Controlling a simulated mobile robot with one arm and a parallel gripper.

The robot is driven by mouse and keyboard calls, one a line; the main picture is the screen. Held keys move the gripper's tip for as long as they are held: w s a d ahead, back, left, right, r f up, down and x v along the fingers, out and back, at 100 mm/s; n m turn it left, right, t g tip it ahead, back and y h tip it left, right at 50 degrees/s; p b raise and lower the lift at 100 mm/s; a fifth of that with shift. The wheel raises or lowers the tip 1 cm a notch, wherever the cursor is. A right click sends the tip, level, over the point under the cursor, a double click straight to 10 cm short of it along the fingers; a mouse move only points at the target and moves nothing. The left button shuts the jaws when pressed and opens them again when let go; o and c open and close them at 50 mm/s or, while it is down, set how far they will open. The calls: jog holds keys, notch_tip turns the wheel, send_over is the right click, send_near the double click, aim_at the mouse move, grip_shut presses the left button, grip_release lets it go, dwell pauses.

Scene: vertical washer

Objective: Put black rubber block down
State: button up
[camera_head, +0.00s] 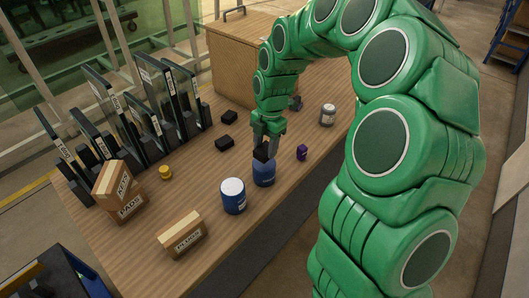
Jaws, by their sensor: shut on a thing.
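My gripper (266,148) points down over the wooden table (130,238). It is shut on a black rubber block (261,153). The block is right above, or touching, the top of a blue canister (264,172); I cannot tell which. Two similar black blocks lie on the table to the left of my gripper, one nearer (225,143) and one farther back (231,118).
A white-topped blue canister (233,196), a purple item (302,153), a grey jar (328,115) and a yellow piece (166,173) stand around. Cardboard boxes (181,235) are at the front left. Upright dark panels (150,120) line the left edge. A wooden box (230,60) is behind.

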aim_at(265, 152)
jog(key=shift+w+a+f, duration=0.1)
jog(key=shift+w+f, duration=0.4)
jog(key=shift+f, duration=1.6)
jog(key=shift+f, duration=0.2)
jog(key=o, duration=1.1)
jog(key=shift+r, duration=0.15)
